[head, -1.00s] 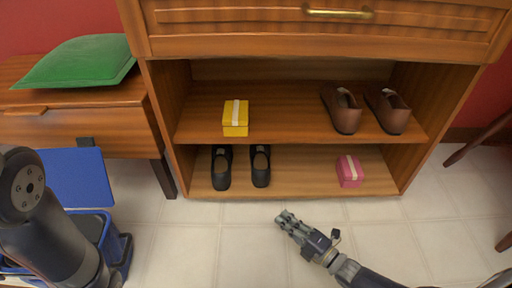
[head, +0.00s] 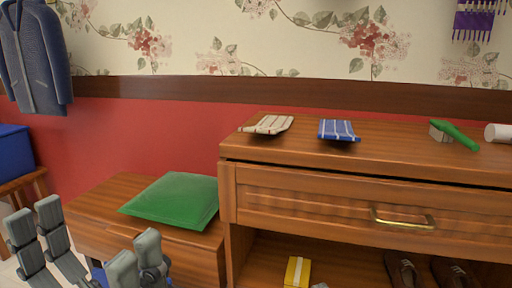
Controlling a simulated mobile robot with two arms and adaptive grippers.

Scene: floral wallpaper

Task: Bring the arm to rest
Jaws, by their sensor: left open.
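My left gripper (head: 88,252) is at the lower left of the head view. Its grey fingers stand upright and spread apart, with nothing between them. It is in front of the low wooden bench (head: 92,205), left of the cabinet. The rest of the left arm is below the picture.
The green cushion (head: 175,198) lies on the bench near the left fingers. The cabinet (head: 300,205) holds two folded cloths and a green-handled brush (head: 455,134) on top. A yellow box (head: 297,272) and brown shoes (head: 405,270) sit on its shelf.

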